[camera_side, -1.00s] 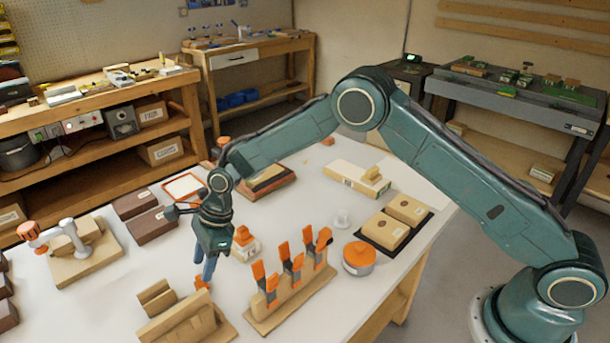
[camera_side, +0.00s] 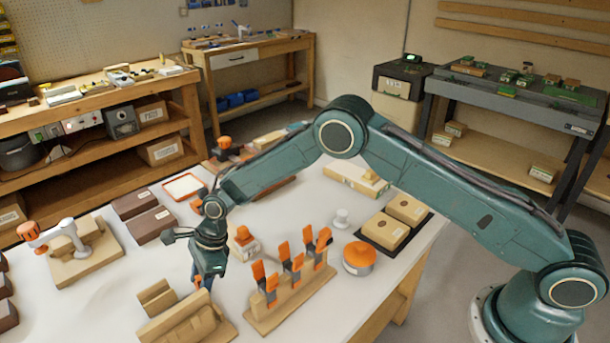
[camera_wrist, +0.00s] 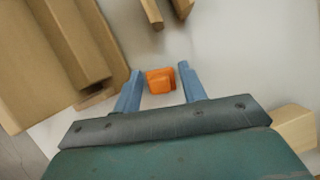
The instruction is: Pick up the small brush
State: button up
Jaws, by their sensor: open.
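A small orange piece (camera_wrist: 160,80), which may be the small brush seen from above, lies between my fingertips in the wrist view. Its bristles cannot be made out. My gripper (camera_wrist: 160,72) is open, with one blue finger on each side of the piece and a gap beside it. In the side view my gripper (camera_side: 202,278) points down, low over the white bench, behind the wooden block. There the orange piece is mostly hidden by the fingers and the block.
A slotted wooden block (camera_side: 185,320) stands close in front of my gripper. A wooden rack with several orange-handled tools (camera_side: 290,290) is to its right, and an orange-topped container (camera_side: 245,243) stands behind. Brown boxes (camera_side: 153,225) lie to the left.

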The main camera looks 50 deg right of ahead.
aim_at(199, 277)
dwell(0.4)
jog(key=c, duration=0.7)
notch_tip(199, 277, up, 20)
jog(key=shift+r, duration=0.1)
dwell(0.4)
dwell(0.5)
